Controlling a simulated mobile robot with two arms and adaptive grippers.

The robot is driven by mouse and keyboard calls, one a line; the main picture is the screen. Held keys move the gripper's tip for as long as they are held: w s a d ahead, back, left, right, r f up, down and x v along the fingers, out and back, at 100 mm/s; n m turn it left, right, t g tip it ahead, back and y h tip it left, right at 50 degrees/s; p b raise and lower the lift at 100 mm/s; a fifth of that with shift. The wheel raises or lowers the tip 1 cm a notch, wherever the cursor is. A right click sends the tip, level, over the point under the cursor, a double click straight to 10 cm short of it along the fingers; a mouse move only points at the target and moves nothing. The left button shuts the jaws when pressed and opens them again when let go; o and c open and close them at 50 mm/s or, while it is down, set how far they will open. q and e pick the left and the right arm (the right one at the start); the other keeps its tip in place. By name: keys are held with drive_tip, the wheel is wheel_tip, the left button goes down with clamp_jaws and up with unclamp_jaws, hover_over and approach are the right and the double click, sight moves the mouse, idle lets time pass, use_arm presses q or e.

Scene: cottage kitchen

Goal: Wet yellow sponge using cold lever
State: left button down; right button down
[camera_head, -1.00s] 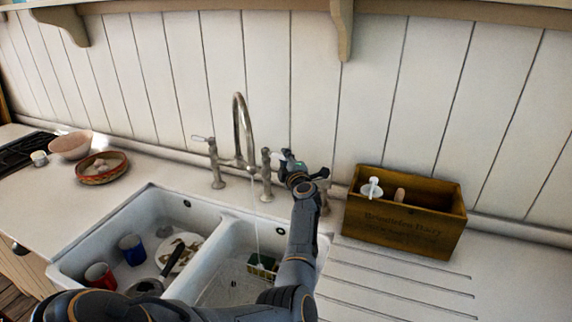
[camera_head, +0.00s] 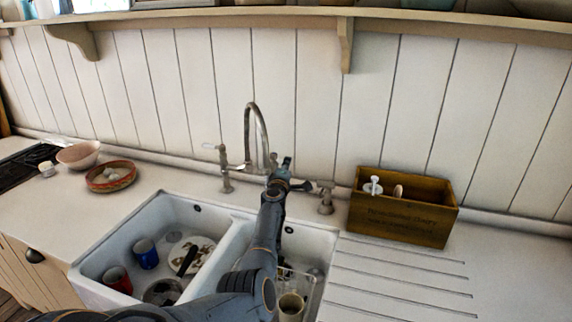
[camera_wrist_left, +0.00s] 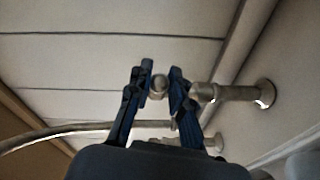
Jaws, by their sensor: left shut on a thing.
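A metal tap (camera_head: 252,120) with a tall curved spout stands behind the double sink. Its left lever (camera_head: 211,147) is white-tipped. My left gripper (camera_head: 281,178) is at the right side of the tap, shut on a lever. In the left wrist view, its blue-black fingers (camera_wrist_left: 160,92) close around a small round metal lever end (camera_wrist_left: 159,87), beside a metal tap post (camera_wrist_left: 235,92). The yellow sponge cannot be seen; my left arm covers part of the right basin. Whether water is running is hidden too. My right gripper is out of view.
The white double sink (camera_head: 222,262) holds a blue cup (camera_head: 145,253), a red cup (camera_head: 118,279), a plate, a pan and a beige mug (camera_head: 290,306). A wooden box (camera_head: 405,215) stands at right. Another metal fixture (camera_head: 326,201) stands right of my gripper. The ribbed drainboard is clear.

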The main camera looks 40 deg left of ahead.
use_arm(q)
drive_tip(key=shift+r, duration=0.25)
drive_tip(key=c, duration=1.5)
unclamp_jaws()
drive_tip(key=o, duration=0.3)
drive_tip(key=shift+w, duration=0.15)
drive_tip(key=shift+f, duration=0.2)
drive_tip(key=v, duration=1.2)
drive_tip(key=shift+f, duration=0.1)
